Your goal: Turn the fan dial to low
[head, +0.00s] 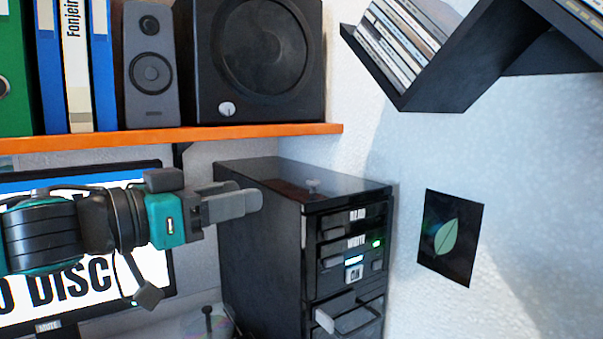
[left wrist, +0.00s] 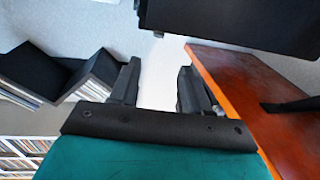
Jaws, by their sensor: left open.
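No dial with a readable fan label shows. Another pale round knob (head: 227,108) is on the lower front of the black speaker box (head: 310,60) on the shelf. My right gripper is not in view.
The orange shelf (head: 240,132) lies above my left gripper and carries a small speaker (head: 150,65) and binders (head: 77,65). A monitor (head: 60,300) stands behind my arm. A dark slanted disc shelf (head: 425,95) and a leaf picture (head: 450,237) are on the right wall.

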